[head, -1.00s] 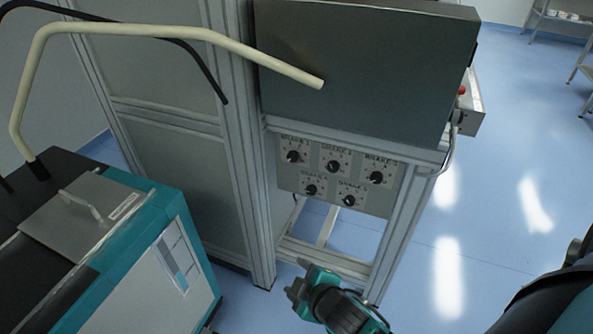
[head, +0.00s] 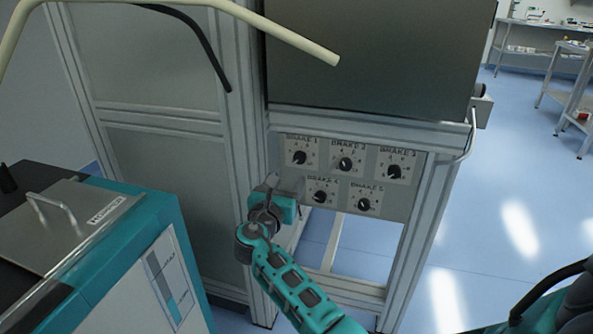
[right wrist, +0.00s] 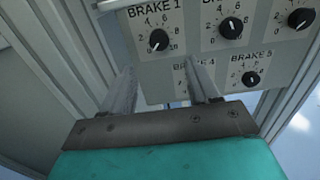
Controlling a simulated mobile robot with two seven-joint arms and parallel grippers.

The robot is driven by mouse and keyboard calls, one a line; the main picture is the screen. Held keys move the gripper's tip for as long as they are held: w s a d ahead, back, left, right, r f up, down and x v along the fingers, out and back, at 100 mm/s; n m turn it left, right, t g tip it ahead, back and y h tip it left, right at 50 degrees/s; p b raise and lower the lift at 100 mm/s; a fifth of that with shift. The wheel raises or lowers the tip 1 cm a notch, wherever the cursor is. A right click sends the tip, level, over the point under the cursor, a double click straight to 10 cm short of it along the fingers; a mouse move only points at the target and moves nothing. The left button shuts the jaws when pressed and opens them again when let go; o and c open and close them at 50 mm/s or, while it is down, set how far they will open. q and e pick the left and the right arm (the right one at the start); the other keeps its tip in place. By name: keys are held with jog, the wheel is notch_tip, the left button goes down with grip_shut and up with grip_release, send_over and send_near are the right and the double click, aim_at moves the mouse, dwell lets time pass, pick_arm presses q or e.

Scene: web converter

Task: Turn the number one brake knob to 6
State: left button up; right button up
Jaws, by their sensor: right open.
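The brake 1 knob (head: 299,158) is a black dial at the upper left of a grey panel (head: 400,205) in the head view. In the right wrist view the brake 1 knob (right wrist: 158,39) has its white pointer at the lower left, near 0. My right gripper (head: 285,187) is just below and left of that knob in the head view. In the right wrist view its two fingers (right wrist: 163,85) are spread apart and empty, below the knob and apart from it. My left gripper is not in view.
The other knobs, brake 2 (head: 345,164), brake 3 (head: 394,172), brake 4 (head: 320,196) and brake 5 (head: 363,204), share the panel. A metal frame post (head: 247,160) stands left of it. A teal and white cabinet (head: 150,270) is at lower left.

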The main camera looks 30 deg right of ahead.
aim_at(299, 161)
jog(key=b+x, duration=0.2)
jog(key=x, duration=0.6)
jog(key=shift+w+d+b, duration=0.25)
jog(key=shift+w+b, duration=0.05)
jog(key=shift+f, duration=0.1)
jog(key=c, duration=1)
jog(key=shift+c, duration=0.2)
